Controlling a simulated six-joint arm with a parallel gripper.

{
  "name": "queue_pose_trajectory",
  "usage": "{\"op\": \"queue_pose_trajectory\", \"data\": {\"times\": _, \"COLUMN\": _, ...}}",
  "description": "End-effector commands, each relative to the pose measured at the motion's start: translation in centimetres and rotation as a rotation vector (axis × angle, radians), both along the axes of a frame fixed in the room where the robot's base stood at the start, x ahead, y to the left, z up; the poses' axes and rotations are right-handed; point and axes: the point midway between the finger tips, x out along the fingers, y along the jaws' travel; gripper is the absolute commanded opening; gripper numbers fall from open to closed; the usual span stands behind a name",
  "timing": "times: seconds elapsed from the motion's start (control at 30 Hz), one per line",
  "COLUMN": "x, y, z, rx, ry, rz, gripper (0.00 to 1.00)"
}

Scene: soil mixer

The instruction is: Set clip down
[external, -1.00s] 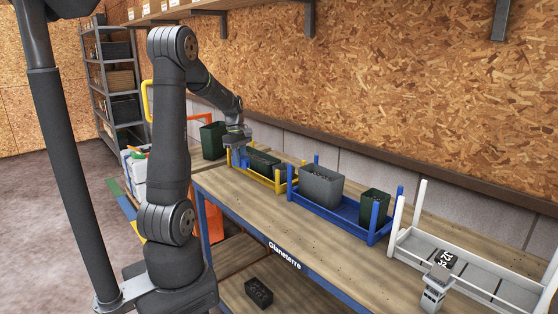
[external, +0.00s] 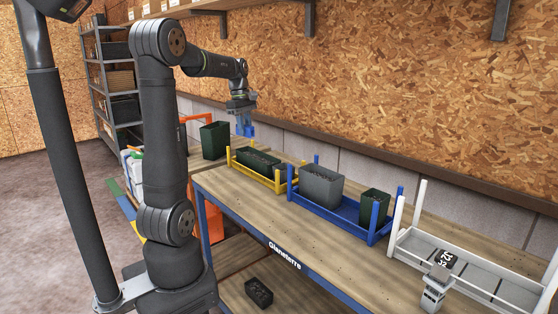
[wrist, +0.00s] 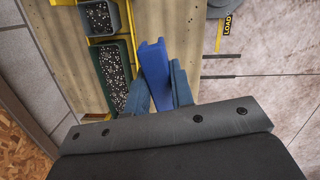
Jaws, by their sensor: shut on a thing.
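My gripper (external: 242,112) is above the far left end of the bench, raised over the yellow tray (external: 232,161). It is shut on a blue clip (wrist: 153,65). In the wrist view the clip sticks out beyond the two blue-grey fingers of my gripper (wrist: 160,88). In the external view the clip (external: 246,129) hangs below the gripper, clear of the tray and bench. The lower part of the clip is hidden between the fingers in the wrist view.
The yellow tray holds a long green planter (external: 258,162) of dark soil. A dark green bin (external: 214,140) stands to its left. A blue tray (external: 345,210) with a grey bin (external: 321,187) and a white tray (external: 470,270) are to the right. The bench front (external: 270,222) is clear.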

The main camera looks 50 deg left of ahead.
Motion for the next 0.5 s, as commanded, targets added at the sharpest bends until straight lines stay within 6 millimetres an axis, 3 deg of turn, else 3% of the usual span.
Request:
{"op": "queue_pose_trajectory", "data": {"times": 0.27, "x": 2.4, "y": -5.4, "z": -0.4, "rx": -0.002, "ry": 0.005, "rz": -0.162, "gripper": 0.0}}
{"op": "queue_pose_trajectory", "data": {"times": 0.5, "x": 4.6, "y": -12.9, "z": -0.4, "rx": -0.001, "ry": 0.004, "rz": -0.377, "gripper": 0.0}}
